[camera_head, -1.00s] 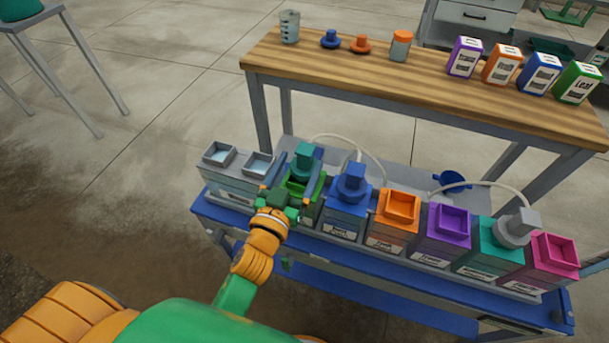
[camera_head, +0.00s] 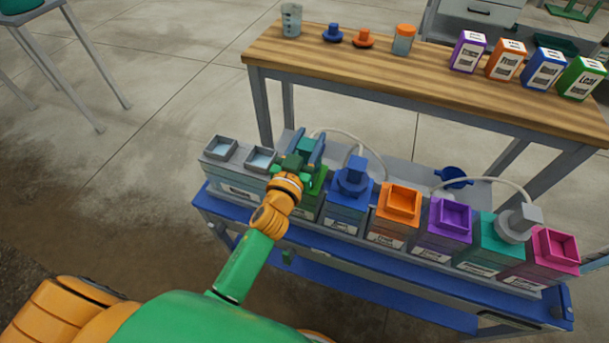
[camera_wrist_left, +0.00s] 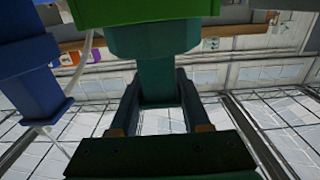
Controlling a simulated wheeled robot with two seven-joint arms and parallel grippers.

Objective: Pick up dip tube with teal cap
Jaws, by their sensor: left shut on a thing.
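The teal cap of the dip tube (camera_head: 311,147) is at the green tank (camera_head: 319,184), in the row on the blue cart. My left gripper (camera_head: 303,152) is shut on the cap's narrow upper part, with a finger on either side. In the left wrist view the teal cap (camera_wrist_left: 155,40) runs between the fingers, its wider collar against the green tank (camera_wrist_left: 150,8). The tube below the cap is hidden. My right gripper is not in view.
A blue cap (camera_head: 352,178) on the blue tank stands close to the right of my gripper. Orange (camera_head: 399,204), purple (camera_head: 449,218), teal and pink tanks follow. A grey double basin (camera_head: 238,157) stands left. A wooden bench (camera_head: 420,75) with bottles and caps is behind.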

